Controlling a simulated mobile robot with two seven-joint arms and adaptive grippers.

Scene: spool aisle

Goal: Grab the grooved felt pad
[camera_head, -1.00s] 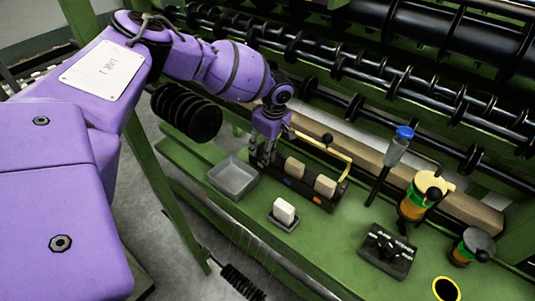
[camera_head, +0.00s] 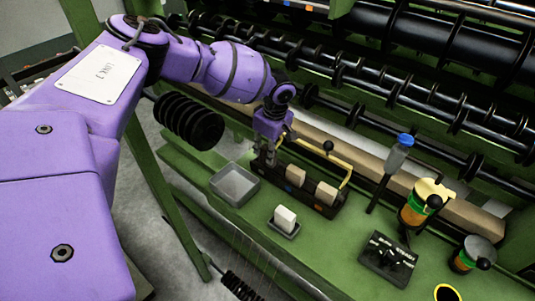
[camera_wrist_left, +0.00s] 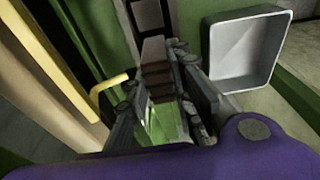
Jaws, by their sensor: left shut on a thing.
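In the left wrist view a brown block with stepped grooves, the grooved felt pad (camera_wrist_left: 155,68), sits between the fingers of my left gripper (camera_wrist_left: 165,100). The gripper is shut on it. In the head view my left gripper (camera_head: 265,158) points down at the left end of a dark rack (camera_head: 313,202). The pad is hidden there behind the fingers. I cannot tell whether the pad still touches the rack. My right gripper is not in view.
Two beige blocks (camera_head: 297,173) stand in the rack, with a yellow bar (camera_head: 330,157) behind. A white block (camera_head: 285,218) stands in front. A blue-capped bottle (camera_head: 398,155) and a dark switch box (camera_head: 388,258) are to the right.

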